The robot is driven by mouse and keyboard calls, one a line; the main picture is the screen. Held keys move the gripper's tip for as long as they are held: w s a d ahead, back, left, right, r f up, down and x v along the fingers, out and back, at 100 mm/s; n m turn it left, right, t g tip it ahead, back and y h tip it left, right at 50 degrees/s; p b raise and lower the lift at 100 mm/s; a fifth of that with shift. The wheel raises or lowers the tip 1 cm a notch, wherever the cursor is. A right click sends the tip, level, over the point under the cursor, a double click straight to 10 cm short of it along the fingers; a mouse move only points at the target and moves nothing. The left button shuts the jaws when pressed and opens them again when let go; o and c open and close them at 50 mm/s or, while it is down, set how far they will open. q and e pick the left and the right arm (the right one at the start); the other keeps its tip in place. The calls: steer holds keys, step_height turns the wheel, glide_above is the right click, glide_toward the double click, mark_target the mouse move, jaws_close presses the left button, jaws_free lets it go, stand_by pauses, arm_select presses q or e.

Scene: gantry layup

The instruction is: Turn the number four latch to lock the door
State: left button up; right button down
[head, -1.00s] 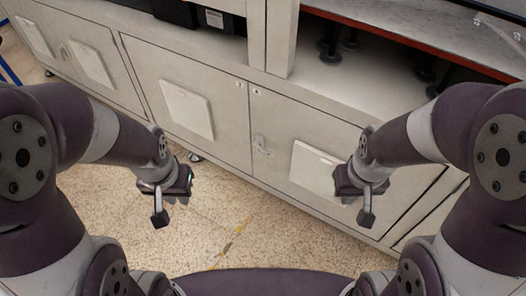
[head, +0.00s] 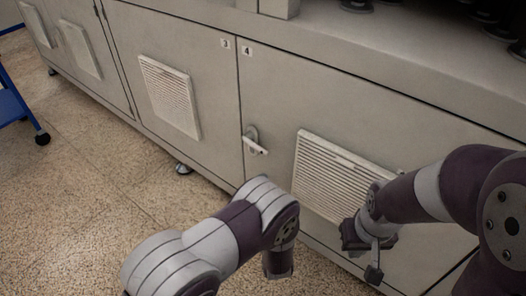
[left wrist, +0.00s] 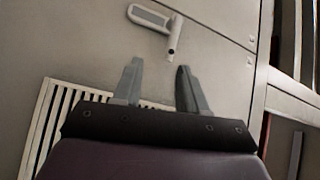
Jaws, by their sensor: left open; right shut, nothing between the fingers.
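My left gripper (left wrist: 158,66) is open and empty, apart from the latch. In the head view its fingers are hidden; only my left arm shows, below the latch. My right gripper (head: 374,272) is shut and empty, in front of the lower right of the door.
A vent grille (head: 338,177) is on door four, right of the latch. Door three (head: 205,72) with its own grille (head: 169,97) is to the left. A blue wheeled stand (head: 12,104) is at the far left. Speckled floor (head: 90,215) before the cabinet is free.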

mark_target(258, 146)
arm_select(q)
steer(key=shift+m+t, duration=0.3)
steer(key=shift+m, duration=0.2)
steer(key=b+x, duration=0.1)
steer(key=x, duration=0.3)
steer(key=b+x, duration=0.2)
steer(key=x, duration=0.2)
steer(key=r+b+x, duration=0.1)
steer(key=x, duration=0.2)
steer(key=shift+w+a+r+b, duration=0.1)
steer(key=shift+w+a+b, duration=0.2)
steer(key=shift+b, duration=0.1)
steer(key=shift+w+r, duration=0.25)
steer(key=shift+w, duration=0.1)
jaws_close()
